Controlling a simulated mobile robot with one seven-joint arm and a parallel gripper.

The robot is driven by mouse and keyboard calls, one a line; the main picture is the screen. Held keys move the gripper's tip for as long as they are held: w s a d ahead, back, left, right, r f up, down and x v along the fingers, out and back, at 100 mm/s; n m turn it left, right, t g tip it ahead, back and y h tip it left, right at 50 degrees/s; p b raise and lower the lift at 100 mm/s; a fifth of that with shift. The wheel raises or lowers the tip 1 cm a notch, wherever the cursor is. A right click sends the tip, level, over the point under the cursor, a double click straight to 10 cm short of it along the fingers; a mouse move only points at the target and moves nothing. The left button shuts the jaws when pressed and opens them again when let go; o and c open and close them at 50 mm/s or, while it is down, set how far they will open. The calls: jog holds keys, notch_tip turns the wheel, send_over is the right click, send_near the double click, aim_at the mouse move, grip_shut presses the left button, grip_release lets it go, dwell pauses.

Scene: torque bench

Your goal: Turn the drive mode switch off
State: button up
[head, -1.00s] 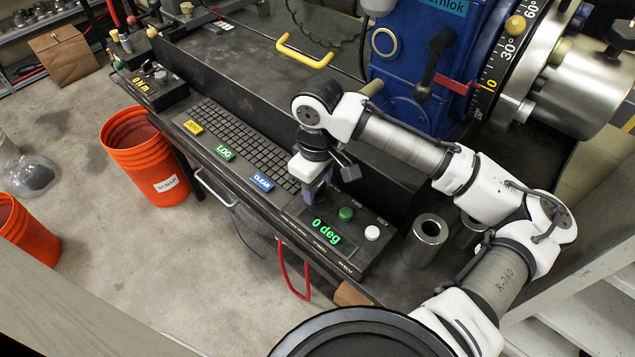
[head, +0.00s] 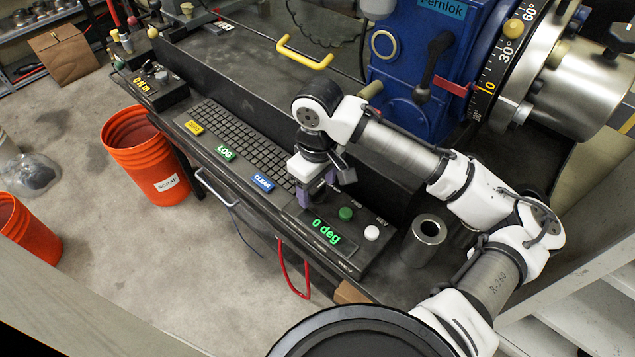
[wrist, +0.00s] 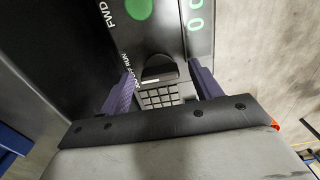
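The drive mode switch (wrist: 159,70) is a dark round knob with a short white mark, on the black control panel. In the wrist view, lettering beside it partly reads "RUN". My gripper (wrist: 163,88) has its two purple fingers on either side of the knob, spread apart with visible gaps; contact cannot be made out. In the head view, my gripper (head: 318,193) points down at the panel's left part and hides the switch.
The panel has a green FWD button (head: 345,213), a white REV button (head: 371,232) and a "0 deg" display (head: 326,231). A keyboard (head: 240,140) lies left of it. A metal cylinder (head: 428,229) stands to the right. The blue machine (head: 400,65) stands behind.

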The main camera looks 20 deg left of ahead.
aim_at(317, 188)
notch_tip(317, 188, up, 14)
jog(key=shift+b, duration=0.3)
dwell(0.3)
jog(key=shift+f, duration=0.15)
dwell(0.3)
